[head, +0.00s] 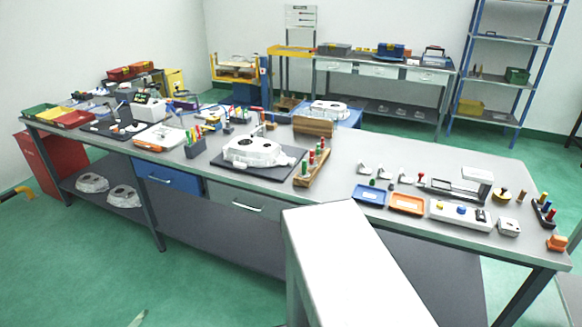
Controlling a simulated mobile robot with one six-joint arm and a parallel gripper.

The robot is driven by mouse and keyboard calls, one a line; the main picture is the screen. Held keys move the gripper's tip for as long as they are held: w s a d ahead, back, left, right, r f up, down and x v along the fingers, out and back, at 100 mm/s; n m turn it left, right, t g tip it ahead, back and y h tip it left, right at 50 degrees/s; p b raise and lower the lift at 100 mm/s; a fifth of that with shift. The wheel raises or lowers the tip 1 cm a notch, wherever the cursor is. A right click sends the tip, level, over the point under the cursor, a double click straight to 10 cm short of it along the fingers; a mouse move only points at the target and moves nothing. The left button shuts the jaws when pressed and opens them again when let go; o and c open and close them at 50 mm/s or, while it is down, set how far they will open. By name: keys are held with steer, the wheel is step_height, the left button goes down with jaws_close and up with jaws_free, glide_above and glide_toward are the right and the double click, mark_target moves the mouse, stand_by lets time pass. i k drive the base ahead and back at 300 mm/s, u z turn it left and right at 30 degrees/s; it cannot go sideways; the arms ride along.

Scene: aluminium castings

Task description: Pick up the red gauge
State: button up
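A wooden rack (316,177) stands near the middle of the long bench, right of a white casting. It holds several small upright pieces with red and green tops; one red-topped piece (322,145) is at its far end. They look like gauges, but are too small to tell apart. A separate red-topped piece (422,177) stands farther right, near a grey stand. A black holder (543,212) at the right end holds pieces with coloured tops, one of them red. I cannot tell which is the red gauge. My gripper is not in view.
The bench (340,227) carries a white casting (254,151) on a dark mat, a blue tray (369,194), an orange tray (407,204) and a white button box (459,215). A large white block (350,260) fills the front middle.

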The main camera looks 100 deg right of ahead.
mark_target(311, 162)
steer(key=i, duration=1)
steer(key=u, duration=1.3)
steer(key=k, duration=0.15)
steer(key=z, duration=2.9)
steer(key=k, duration=0.1)
steer(key=z, duration=1.1)
steer(key=i, duration=0.3)
steer(key=u, duration=0.05)
